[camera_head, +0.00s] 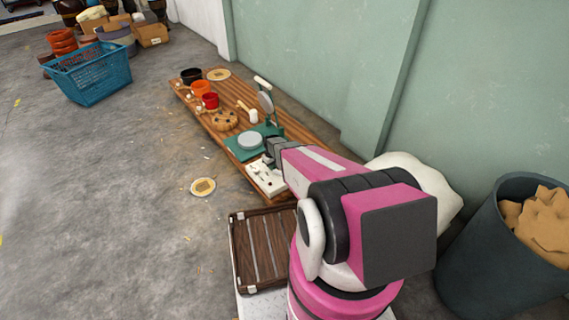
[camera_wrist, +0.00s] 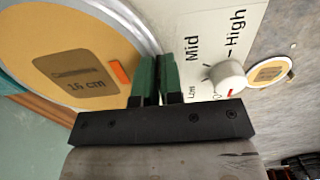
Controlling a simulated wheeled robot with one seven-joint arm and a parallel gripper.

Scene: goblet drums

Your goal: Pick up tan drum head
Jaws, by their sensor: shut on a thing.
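A tan drum head (camera_wrist: 45,40) with a pale rim and a dark label reading 16 cm fills the upper left of the wrist view. My gripper (camera_wrist: 155,75) is shut on its rim, with the two green fingers close together at the disc's right edge. In the head view my gripper (camera_head: 271,150) is over the near end of the wooden bench, and I cannot make out the held drum head there. Another tan disc (camera_head: 203,187) lies on the floor, and one more (camera_head: 218,74) lies at the bench's far end.
A white control panel (camera_wrist: 206,45) with a knob is beside the fingers. The bench (camera_head: 290,124) holds a green press (camera_head: 237,151), a mallet (camera_head: 249,112) and cups. A slatted crate (camera_head: 257,249), blue basket (camera_head: 92,75) and grey bin (camera_head: 490,260) stand around. The left floor is mostly clear.

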